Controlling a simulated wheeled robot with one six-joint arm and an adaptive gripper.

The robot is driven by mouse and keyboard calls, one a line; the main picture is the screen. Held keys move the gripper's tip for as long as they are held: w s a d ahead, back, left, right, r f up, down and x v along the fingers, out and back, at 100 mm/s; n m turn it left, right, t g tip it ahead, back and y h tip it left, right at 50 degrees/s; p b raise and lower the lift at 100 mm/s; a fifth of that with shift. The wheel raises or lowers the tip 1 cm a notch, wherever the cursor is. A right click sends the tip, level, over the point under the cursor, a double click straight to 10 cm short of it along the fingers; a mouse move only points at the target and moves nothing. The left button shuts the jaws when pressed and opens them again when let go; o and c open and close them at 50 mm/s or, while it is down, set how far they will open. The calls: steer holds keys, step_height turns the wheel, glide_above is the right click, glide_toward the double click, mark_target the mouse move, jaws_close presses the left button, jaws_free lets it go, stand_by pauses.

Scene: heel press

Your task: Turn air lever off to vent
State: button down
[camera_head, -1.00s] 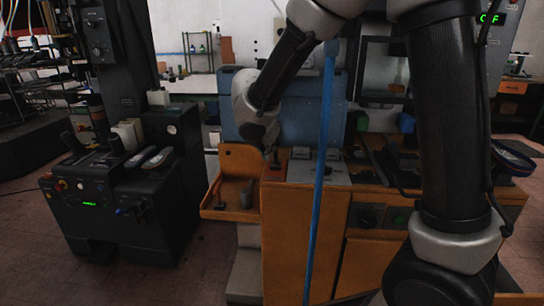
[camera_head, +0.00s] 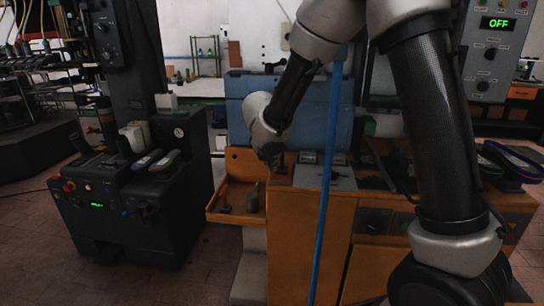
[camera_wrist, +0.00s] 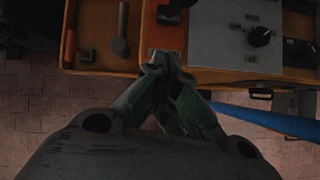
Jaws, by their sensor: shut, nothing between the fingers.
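What looks like the air lever, a small dark part on a red base (camera_head: 282,171), stands on the top of the orange bench, left of a grey plate. In the wrist view the red base (camera_wrist: 169,17) lies just beyond my fingertips. The lever's position is hard to read, as my gripper partly covers it. My gripper (camera_wrist: 165,60) is shut and empty, reaching down over the bench's front edge. In the head view my gripper (camera_head: 270,158) is dark and small beside the lever. I cannot tell whether it touches it.
An orange tray (camera_head: 231,218) with hand tools is left of the lever. A grey panel (camera_wrist: 216,38) with a black knob (camera_wrist: 260,36) is to its right. A black machine (camera_head: 130,205) stands left. A display (camera_head: 497,23) reads OFF.

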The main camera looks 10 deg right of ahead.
steer(key=w, duration=0.1)
steer(key=w+d+f, duration=0.1)
steer(key=w, duration=0.1)
steer(key=w+d+f, duration=0.1)
steer(key=shift+w+d+f, duration=0.2)
steer(key=shift+w+f, duration=0.05)
steer(key=shift+w, duration=0.1)
steer(key=shift+w+d+r, duration=0.2)
steer(key=shift+w+d, duration=0.05)
steer(key=shift+w, duration=0.1)
steer(key=shift+w+r, duration=0.1)
